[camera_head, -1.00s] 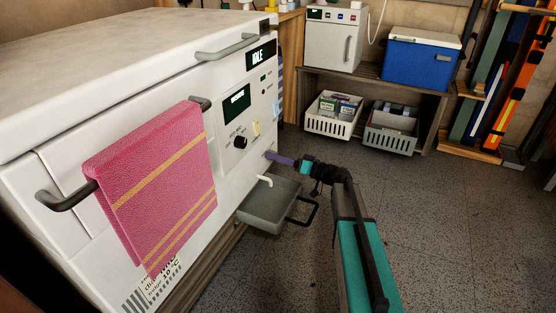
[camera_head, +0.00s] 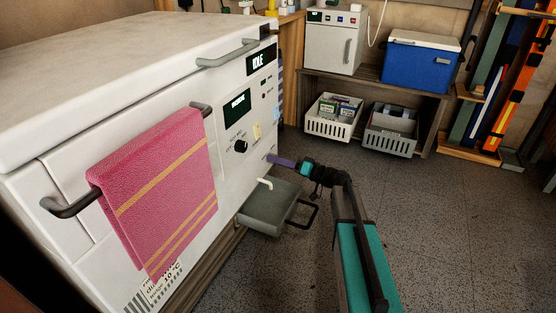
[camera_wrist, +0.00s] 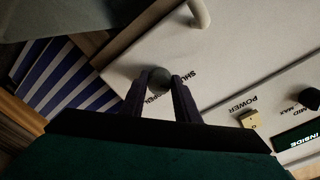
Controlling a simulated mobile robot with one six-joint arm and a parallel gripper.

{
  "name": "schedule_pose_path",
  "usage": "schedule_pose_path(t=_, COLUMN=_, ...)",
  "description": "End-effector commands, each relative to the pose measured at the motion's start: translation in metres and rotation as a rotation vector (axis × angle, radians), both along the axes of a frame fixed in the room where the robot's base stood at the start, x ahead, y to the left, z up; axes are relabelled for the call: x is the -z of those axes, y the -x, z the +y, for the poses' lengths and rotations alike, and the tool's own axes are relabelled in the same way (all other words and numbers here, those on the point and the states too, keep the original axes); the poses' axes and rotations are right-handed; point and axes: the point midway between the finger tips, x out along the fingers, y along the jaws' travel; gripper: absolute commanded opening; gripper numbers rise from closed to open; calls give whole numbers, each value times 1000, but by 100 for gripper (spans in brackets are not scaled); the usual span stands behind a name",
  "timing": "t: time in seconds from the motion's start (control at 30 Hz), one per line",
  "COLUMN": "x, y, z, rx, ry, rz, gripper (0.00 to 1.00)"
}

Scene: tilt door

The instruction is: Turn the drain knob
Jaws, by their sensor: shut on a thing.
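The drain knob (camera_wrist: 158,78) is a small round grey knob on the white front panel, with "OPEN" and "SHUT" lettering beside it in the wrist view. My gripper (camera_wrist: 160,88) has its two dark purple fingers on either side of the knob and is shut on it. In the head view my gripper (camera_head: 270,158) reaches from the right to the low right part of the white machine (camera_head: 75,135). The knob itself is hidden behind the fingers there.
A white spout (camera_head: 265,183) sticks out just below my gripper, above a grey tray (camera_head: 268,212) with a black handle. A black dial (camera_head: 240,146) and a yellow switch (camera_head: 257,131) sit above. A pink towel (camera_head: 155,190) hangs on the left. The floor at right is clear.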

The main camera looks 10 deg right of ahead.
Motion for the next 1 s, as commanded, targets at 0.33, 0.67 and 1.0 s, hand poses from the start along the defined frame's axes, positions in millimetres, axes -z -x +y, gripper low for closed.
schedule_pose_path(t=0.33, x=-5, y=1, z=0, rx=-3, ry=-158, rz=222, gripper=6)
schedule_pose_path(t=0.67, x=-7, y=1, z=0, rx=-3, ry=-340, rz=472, gripper=6)
schedule_pose_path(t=1.0, x=-7, y=0, z=0, rx=-2, ry=-521, rz=723, gripper=6)
